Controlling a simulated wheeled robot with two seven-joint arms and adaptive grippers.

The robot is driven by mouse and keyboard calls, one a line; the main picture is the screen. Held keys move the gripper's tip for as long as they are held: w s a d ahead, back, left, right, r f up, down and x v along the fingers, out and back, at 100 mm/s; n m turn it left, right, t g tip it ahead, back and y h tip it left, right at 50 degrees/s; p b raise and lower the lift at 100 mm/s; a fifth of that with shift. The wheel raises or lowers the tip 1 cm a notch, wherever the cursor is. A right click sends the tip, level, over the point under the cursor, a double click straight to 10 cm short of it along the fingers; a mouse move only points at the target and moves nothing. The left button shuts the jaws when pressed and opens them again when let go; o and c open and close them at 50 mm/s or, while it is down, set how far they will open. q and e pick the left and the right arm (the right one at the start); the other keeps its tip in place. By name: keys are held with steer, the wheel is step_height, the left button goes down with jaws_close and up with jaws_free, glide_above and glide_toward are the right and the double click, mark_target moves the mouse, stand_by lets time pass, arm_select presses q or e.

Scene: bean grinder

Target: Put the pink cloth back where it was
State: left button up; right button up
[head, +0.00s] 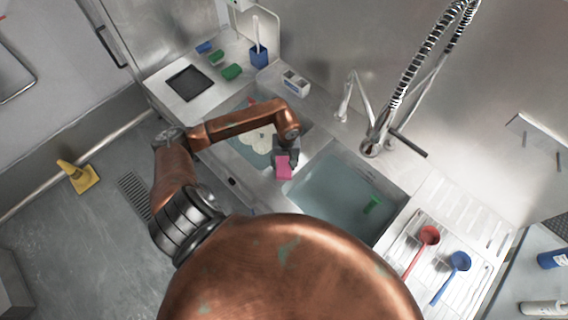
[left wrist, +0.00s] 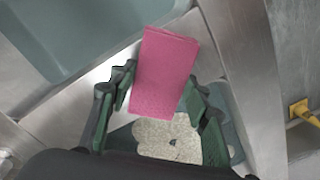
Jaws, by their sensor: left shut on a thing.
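The pink cloth (head: 283,167) is a folded rectangle held over the divider between the two sink basins. In the left wrist view the cloth (left wrist: 165,72) lies between the two green fingers of my left gripper (left wrist: 152,100), which is shut on it. In the head view my left gripper (head: 285,152) points down just above the cloth. My right gripper does not show in either view.
The left basin (head: 232,143) holds pale round items (head: 258,140). The right basin (head: 325,194) holds water and a green object (head: 373,203).

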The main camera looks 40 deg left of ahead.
mark_target(285, 165)
arm_select(q)
steer(key=shift+f, duration=0.15)
steer(key=o, duration=1.3)
steer(key=shift+o, duration=0.2)
steer(key=shift+r, duration=0.25)
step_height(285, 165, up, 12)
steer(key=b, duration=0.1)
steer(key=shift+w+d+b, duration=0.15)
steer(key=shift+d+b, duration=0.05)
steer(key=shift+b, duration=0.15)
steer(key=shift+f, duration=0.1)
